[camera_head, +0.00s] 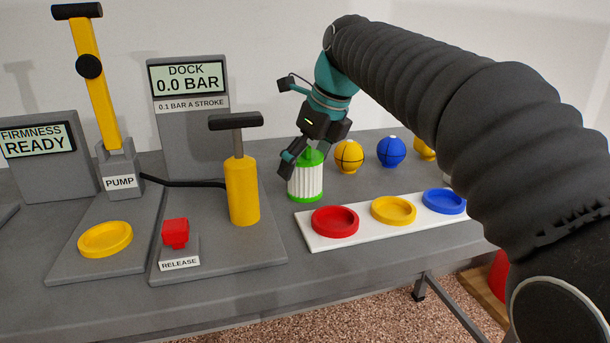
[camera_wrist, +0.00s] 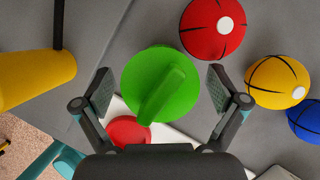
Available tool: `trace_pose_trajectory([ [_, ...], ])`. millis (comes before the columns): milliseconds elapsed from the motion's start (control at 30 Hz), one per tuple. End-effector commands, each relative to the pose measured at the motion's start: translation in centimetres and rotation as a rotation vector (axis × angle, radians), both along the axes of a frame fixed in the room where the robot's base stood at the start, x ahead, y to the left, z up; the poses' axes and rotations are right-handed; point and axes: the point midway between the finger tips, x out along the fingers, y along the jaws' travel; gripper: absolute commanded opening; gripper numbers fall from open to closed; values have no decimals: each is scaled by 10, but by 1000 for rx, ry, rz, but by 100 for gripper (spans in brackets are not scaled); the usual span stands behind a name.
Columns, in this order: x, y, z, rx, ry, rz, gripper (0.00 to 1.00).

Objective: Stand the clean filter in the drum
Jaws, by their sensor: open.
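The filter (camera_head: 306,184) stands upright on the bench, with white pleated sides and green end caps. In the wrist view its round green top (camera_wrist: 137,72) with a raised green grip bar fills the middle. My gripper (camera_head: 306,156) is open above the filter's top. In the wrist view the two fingers of my gripper (camera_wrist: 160,90) stand on either side of the green top, with a visible gap at each side. I cannot tell how far down the fingertips reach beside the grip bar. No drum can be made out in either view.
A yellow pump cylinder (camera_head: 242,190) stands left of the filter. A white tray (camera_head: 318,242) with red, yellow and blue dishes lies in front right. Red (camera_wrist: 212,28), yellow (camera_head: 349,156) and blue balls (camera_head: 391,151) sit close behind. The dock display (camera_head: 189,120) reads 0.0 BAR.

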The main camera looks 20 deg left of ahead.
Motion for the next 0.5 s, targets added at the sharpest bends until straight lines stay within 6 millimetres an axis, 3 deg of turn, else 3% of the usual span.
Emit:
trace_pose_trajectory([
  [33,0,0,0,0,0,0,96],
  [300,0,0,0,-1,0,0,31],
  [500,0,0,0,-1,0,0,24],
])
